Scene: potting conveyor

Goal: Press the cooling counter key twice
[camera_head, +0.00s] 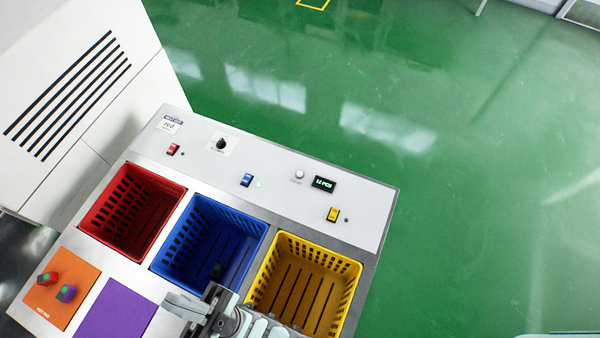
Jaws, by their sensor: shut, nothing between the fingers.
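A small round white key (299,175) sits on the sloped white panel, with tiny lettering beside it that I cannot read for certain. Just right of it is a black display (324,184) with green characters, apparently a piece count ending in "PCS". My gripper (187,306) is at the bottom of the view, over the front edge of the blue basket and the purple mat. It is shut and empty. It is well below and left of the white key, apart from it. Part of the gripper and arm is cut off by the lower frame edge.
Red (137,252), blue (170,263) and yellow (352,292) baskets line the panel's front. Red (173,149), blue (247,180) and yellow (333,214) switches and a black knob (221,144) are on the panel. An orange mat (55,314) holds two small blocks.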

